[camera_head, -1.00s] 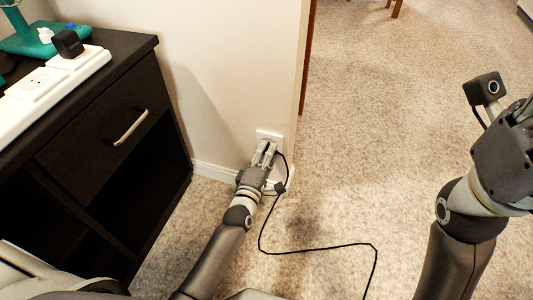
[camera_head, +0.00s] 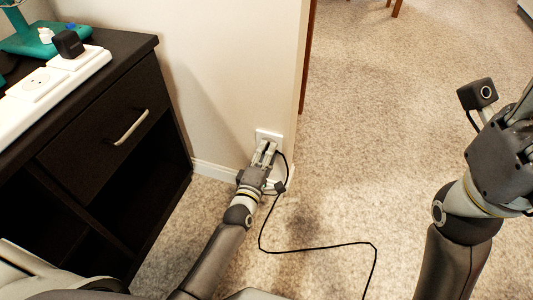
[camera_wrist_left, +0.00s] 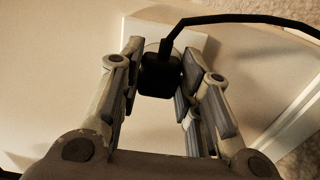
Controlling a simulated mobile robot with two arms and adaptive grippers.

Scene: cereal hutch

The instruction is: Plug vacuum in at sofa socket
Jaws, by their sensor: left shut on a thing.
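The white wall socket (camera_head: 268,136) is low on the wall near its corner; its plate also shows behind the plug in the left wrist view (camera_wrist_left: 196,42). My left gripper (camera_head: 267,150) is at the socket, shut on the black plug (camera_wrist_left: 160,78). The plug sits between the fingers, right against or very near the plate; I cannot tell if it is seated. A black cord (camera_head: 316,248) runs from the plug down to the carpet. The vacuum itself is not in view. My right gripper (camera_head: 522,105) is raised at the right edge, partly cut off.
A dark cabinet (camera_head: 95,140) with a drawer handle stands at the left. On it lie a white power strip (camera_head: 50,85) with a black plug (camera_head: 68,43) in it and a teal object (camera_head: 32,38). The carpet (camera_head: 390,130) right of the wall corner is open.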

